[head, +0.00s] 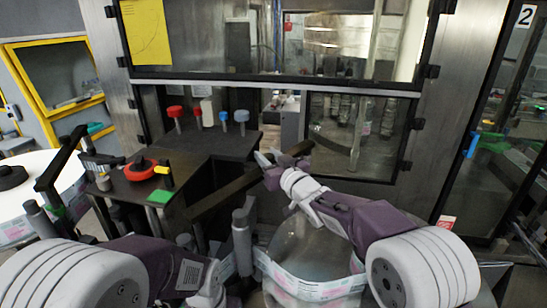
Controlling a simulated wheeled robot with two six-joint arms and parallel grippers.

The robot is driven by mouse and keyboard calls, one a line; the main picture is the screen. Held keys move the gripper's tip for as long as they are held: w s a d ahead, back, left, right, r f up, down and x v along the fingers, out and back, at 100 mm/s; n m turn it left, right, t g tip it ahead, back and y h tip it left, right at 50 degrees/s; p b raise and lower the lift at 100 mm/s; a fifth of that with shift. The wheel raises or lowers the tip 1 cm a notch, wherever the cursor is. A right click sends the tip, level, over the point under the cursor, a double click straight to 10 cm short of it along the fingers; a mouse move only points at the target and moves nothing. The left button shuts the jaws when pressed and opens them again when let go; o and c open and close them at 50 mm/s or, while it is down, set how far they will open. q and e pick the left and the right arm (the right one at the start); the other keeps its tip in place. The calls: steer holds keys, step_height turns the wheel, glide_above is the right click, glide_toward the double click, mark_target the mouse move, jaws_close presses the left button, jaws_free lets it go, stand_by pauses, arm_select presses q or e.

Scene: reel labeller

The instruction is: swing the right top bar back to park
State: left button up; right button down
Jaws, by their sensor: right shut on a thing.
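The right top bar (229,189) is a long dark bar running from the labeller's post near the middle up to the right, ending beside the window. My right gripper (266,160) is at the bar's upper right part, shut on it, with its pale fingertips showing by the bar. The right arm reaches in from the lower right, over a large clear-topped reel (312,285) with a printed label band. My left arm lies low at the left; its wrist is at the bottom edge and its fingers cannot be made out.
A dark bench top (185,168) with a red round knob (139,169) and a green pad (160,196) stands left of the bar. A left reel (30,170) has its own dark bar (62,160). A framed window and metal panels stand behind.

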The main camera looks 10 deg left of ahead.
steer(key=shift+w+a+n+g+y+p, duration=0.4)
steer(key=shift+a+p, duration=0.3)
steer(key=shift+a, duration=0.4)
steer(key=shift+w+a+n+g+y+p, duration=0.3)
steer(key=shift+w+a+p, duration=0.35)
steer(key=shift+a, duration=0.5)
steer(key=shift+w+a+n+g+y+p, duration=0.2)
steer(key=shift+w+a+y+p, duration=0.2)
steer(key=shift+a+p, duration=0.55)
steer(key=shift+a, duration=0.15)
steer(key=c, duration=1.1)
jaws_free()
steer(key=shift+o, duration=0.3)
steer(key=shift+s, duration=0.2)
